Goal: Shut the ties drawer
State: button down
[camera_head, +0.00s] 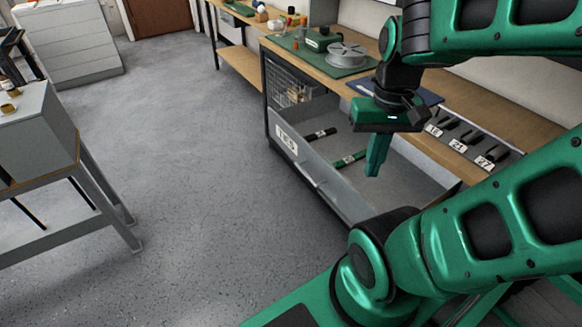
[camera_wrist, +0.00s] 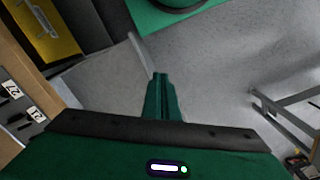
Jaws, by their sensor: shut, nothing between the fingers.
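The ties drawer (camera_head: 318,178) stands open under the wooden workbench in the head view, with a white "TIES" label on its grey front. A black tie (camera_head: 320,135) and a green tie (camera_head: 348,159) lie inside it. My gripper (camera_head: 373,172) is shut and empty, pointing down, and overlaps the drawer's interior in the picture; its exact height is unclear. In the wrist view my shut fingers (camera_wrist: 160,78) show beside a grey panel edge that looks like the drawer (camera_wrist: 108,78). Contact cannot be told. My arm hides the drawer's near right end.
The workbench (camera_head: 355,74) carries a green mat, a grey reel (camera_head: 347,54) and a strip of numbered holders (camera_head: 458,146). A grey cabinet on a stand (camera_head: 45,140) is at left. The grey floor (camera_head: 190,170) between them is clear.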

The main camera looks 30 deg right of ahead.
jog(key=w+a+f+n+h, duration=0.1)
jog(key=w+f+n+h, duration=0.25)
jog(key=w+n, duration=0.9)
jog(key=w+a+f+n+h, duration=0.2)
jog(key=w+a+f+n, duration=0.9)
jog(key=w, duration=0.3)
jog(key=d+f, duration=0.7)
jog(key=d, duration=0.1)
jog(key=shift+d+n, duration=0.25)
jog(key=shift+n, duration=0.1)
jog(key=shift+s+d+r, duration=0.1)
jog(key=shift+d, duration=0.05)
